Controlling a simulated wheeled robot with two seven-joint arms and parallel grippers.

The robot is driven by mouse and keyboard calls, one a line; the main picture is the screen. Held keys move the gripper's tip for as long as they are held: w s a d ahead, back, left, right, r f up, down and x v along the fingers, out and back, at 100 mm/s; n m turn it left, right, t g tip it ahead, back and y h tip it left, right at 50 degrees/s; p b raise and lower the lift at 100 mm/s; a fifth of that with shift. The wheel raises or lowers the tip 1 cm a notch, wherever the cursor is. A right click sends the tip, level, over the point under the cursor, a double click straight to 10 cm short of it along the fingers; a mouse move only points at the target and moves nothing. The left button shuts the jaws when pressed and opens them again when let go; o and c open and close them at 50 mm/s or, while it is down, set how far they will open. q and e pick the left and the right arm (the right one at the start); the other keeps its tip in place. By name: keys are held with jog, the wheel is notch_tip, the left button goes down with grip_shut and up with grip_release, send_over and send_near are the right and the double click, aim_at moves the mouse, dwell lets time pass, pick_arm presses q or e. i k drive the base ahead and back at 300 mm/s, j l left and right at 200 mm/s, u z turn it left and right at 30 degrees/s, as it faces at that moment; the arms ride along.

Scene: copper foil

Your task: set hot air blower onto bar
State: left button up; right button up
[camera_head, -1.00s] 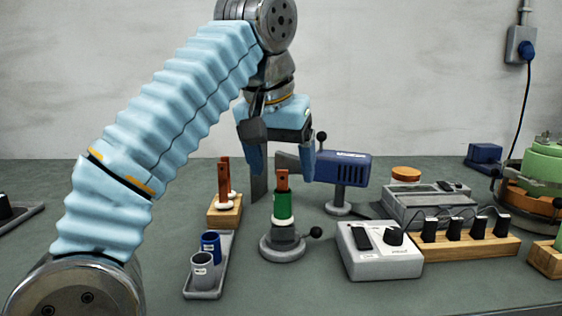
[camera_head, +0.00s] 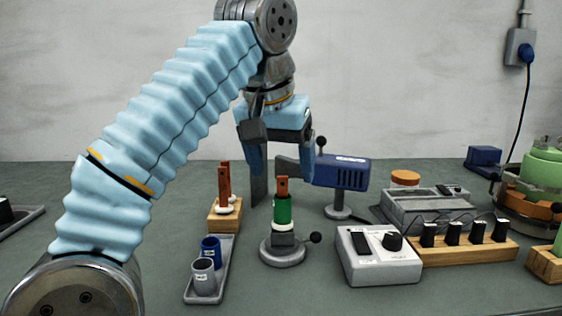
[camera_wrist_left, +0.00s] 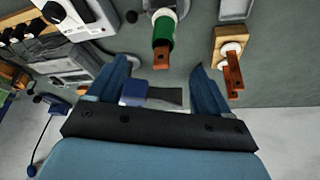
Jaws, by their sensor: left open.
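The hot air blower (camera_head: 341,173) is blue with a dark nozzle pointing left, on a grey stand behind the bar. It partly shows between my fingers in the left wrist view (camera_wrist_left: 133,93). The copper bar (camera_head: 283,187), with a green sleeve (camera_head: 282,209) around it, stands upright in a round grey holder (camera_head: 282,250). It also shows in the left wrist view (camera_wrist_left: 162,55). My left gripper (camera_head: 281,164) is open and empty, pointing down above the bar and beside the blower's nozzle; its fingers partly cover the nozzle. My right gripper is not in view.
A grey control box (camera_head: 379,264), a grey instrument (camera_head: 425,207) and a wooden strip (camera_head: 468,252) with black plugs crowd the right. The left of the table is mostly clear.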

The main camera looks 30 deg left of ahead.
aim_at(338, 172)
jog(key=k+l, duration=0.8)
